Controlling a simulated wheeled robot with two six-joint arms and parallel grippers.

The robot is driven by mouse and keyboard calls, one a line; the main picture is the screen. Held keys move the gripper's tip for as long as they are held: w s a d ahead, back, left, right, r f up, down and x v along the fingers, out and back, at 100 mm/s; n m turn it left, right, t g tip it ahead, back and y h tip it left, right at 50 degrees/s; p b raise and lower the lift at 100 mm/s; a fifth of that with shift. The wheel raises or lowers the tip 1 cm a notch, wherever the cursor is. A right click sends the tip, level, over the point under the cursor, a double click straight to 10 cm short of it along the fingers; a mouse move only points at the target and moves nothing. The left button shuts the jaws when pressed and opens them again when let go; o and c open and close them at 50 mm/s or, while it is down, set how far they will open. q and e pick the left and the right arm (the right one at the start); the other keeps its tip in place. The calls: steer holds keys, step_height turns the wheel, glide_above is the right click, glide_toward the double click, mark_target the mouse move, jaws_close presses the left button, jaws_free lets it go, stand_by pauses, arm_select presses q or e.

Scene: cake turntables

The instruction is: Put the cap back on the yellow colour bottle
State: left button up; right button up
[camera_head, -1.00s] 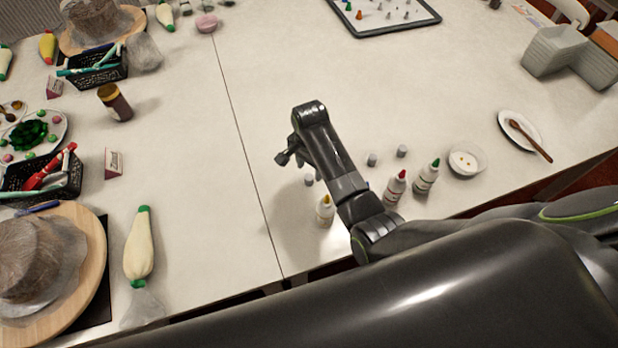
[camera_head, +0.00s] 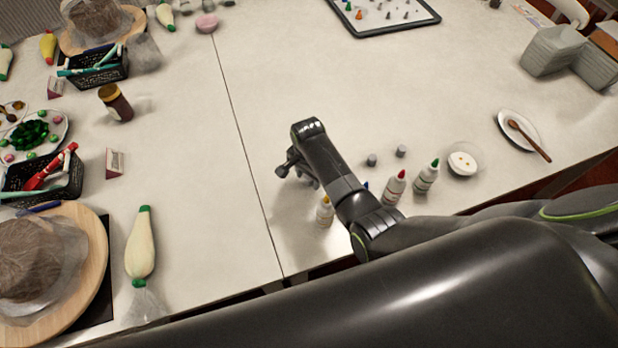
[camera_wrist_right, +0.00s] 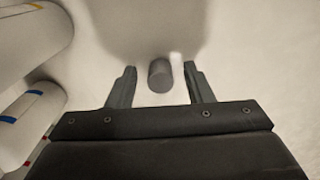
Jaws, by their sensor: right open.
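The yellow colour bottle (camera_head: 325,212) stands uncapped near the table's front edge, its yellow tip up, just left of my right forearm in the head view. My right gripper (camera_head: 290,166) is low over the table behind it. In the right wrist view, a grey cap (camera_wrist_right: 160,76) lies between the open fingers of the right gripper (camera_wrist_right: 160,70), apart from both. A paler small shape (camera_wrist_right: 176,60) shows just beside that cap; I cannot tell what it is. A white bottle with a yellow band (camera_wrist_right: 35,35) shows at the upper left there. My left gripper is not in view.
The red-tipped bottle (camera_head: 394,188) and green-tipped bottle (camera_head: 427,177) stand right of my arm; a blue tip shows partly hidden. Two grey caps (camera_head: 371,160) (camera_head: 401,151) lie behind them. A small bowl (camera_head: 463,162) is farther right. The table behind the gripper is clear.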

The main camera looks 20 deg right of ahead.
mark_target(308, 178)
jaws_close()
stand_by(0.3)
steer(key=shift+r, duration=0.15)
step_height(308, 178, up, 10)
stand_by(0.5)
steer(key=shift+f, duration=0.2)
